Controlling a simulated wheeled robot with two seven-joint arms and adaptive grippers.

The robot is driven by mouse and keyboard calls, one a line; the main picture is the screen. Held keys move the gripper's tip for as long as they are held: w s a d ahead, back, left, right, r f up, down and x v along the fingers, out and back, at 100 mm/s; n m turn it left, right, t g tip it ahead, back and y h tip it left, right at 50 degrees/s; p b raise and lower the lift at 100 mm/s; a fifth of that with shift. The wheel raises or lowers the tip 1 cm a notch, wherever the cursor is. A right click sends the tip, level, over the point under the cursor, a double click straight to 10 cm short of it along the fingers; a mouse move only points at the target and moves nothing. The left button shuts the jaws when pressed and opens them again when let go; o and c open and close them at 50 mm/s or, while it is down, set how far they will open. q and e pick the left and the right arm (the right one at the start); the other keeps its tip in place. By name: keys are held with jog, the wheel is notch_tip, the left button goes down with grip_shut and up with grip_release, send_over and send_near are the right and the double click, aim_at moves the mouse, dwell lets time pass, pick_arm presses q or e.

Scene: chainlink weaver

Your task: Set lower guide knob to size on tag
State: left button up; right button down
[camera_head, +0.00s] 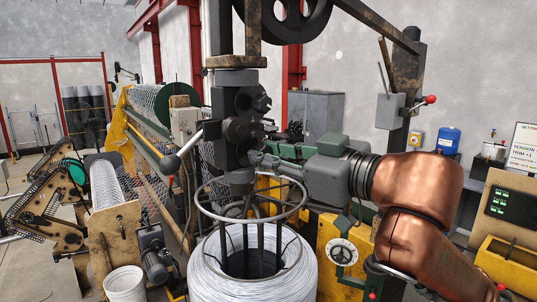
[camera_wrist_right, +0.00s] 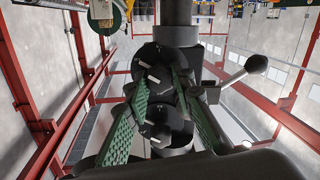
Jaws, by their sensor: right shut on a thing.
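The dark guide column (camera_head: 238,100) stands upright above the wire coil, with black knobs on its front. My right gripper (camera_head: 258,158) reaches in from the right, low on the column. In the right wrist view, which looks upside down, its green-padded fingers (camera_wrist_right: 162,78) are shut on the lower guide knob (camera_wrist_right: 153,58), one at each side. Another black knob (camera_wrist_right: 165,124) with a white pointer mark shows between the fingers, nearer the palm in the picture. The marks' exact settings are too small to read. No size tag is readable. My left gripper is not in view.
A lever with a ball end (camera_head: 172,163) sticks out left of the column. A ring-shaped guide (camera_head: 252,222) and a wire coil (camera_head: 215,270) lie below. A sign (camera_head: 523,147) hangs far right.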

jog(key=c, duration=1.7)
grip_release()
jog(key=shift+o, duration=0.2)
jog(key=v, duration=1.2)
jog(key=shift+w, duration=0.1)
